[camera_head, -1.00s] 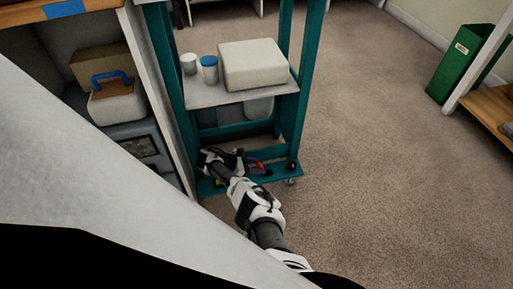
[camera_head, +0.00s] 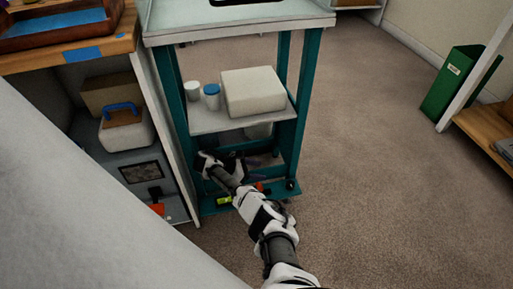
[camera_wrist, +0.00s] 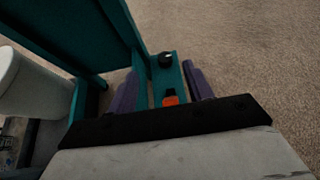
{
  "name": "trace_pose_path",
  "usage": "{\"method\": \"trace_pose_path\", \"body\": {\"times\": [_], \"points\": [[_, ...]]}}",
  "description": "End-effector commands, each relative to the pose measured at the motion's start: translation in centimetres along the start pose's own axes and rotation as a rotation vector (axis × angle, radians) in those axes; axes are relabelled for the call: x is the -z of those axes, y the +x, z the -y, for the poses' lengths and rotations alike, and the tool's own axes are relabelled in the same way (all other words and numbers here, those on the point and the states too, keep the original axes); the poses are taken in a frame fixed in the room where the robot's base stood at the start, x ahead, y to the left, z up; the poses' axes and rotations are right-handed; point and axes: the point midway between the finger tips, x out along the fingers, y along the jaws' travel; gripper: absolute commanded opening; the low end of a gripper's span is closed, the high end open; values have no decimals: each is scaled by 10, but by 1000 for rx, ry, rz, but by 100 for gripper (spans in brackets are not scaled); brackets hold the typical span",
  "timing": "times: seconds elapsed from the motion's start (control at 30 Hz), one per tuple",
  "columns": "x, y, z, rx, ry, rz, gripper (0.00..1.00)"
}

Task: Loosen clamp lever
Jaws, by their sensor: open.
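A small orange part (camera_head: 262,187), perhaps the clamp lever, is at the base of the teal trolley. It also shows in the wrist view (camera_wrist: 170,100) between my purple fingers; its exact shape is unclear. A black knob (camera_head: 290,184) sits on the trolley's lower bar to its right, and beyond it in the wrist view (camera_wrist: 165,59). My gripper (camera_wrist: 162,82) is open, with the fingers apart and nothing held. In the head view it is low inside the trolley frame, partly hidden by my arm and hard to make out.
The teal trolley (camera_head: 303,118) has a shelf (camera_head: 223,121) with a white box (camera_head: 253,92), a white jar (camera_head: 193,90) and a blue-lidded jar (camera_head: 212,97). A yellow-green item (camera_head: 223,201) lies at its base. A cabinet stands close at left. Carpet (camera_head: 375,150) is clear at right.

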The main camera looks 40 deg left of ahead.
Motion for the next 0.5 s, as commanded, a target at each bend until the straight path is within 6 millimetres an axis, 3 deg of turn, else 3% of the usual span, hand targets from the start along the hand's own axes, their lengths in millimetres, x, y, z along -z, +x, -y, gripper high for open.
{"method": "trace_pose_path", "body": {"times": [0.03, 0.2, 0.5], "points": [[-17, -9, 0, 1, 2, -2, 51], [-49, -26, 0, 0, 2, -1, 51], [-77, -42, 0, 1, 0, 1, 51]]}}
